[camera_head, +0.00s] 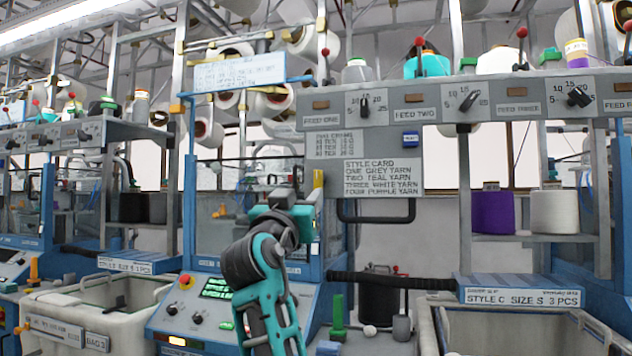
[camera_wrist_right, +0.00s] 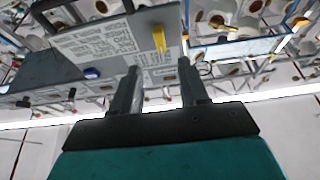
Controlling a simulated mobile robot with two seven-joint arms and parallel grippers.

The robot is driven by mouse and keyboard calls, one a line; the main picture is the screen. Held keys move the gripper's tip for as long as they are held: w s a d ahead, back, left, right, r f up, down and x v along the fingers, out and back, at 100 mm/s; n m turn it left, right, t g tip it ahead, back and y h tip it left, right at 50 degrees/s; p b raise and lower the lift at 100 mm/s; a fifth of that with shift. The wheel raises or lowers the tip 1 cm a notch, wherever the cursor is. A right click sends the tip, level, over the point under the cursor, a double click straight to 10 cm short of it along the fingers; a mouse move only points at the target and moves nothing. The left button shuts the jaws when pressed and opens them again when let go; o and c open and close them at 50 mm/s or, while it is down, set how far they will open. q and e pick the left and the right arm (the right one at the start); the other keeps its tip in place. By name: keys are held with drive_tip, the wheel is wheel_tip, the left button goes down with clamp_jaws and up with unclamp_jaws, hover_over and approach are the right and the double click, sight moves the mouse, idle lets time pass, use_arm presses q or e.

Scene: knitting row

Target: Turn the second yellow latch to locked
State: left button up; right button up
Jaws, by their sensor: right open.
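Contact with the latch cannot be made out. My left gripper is out of view.
A grey panel with feed dials (camera_head: 366,105) and a style card (camera_head: 382,178) stands right of the latch. A black handle (camera_head: 376,219) hangs below the card.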

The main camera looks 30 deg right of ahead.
sight(317, 180)
drive_tip(key=p+x, duration=0.1)
drive_tip(key=x, duration=0.9)
drive_tip(key=shift+p, duration=0.3)
clamp_jaws()
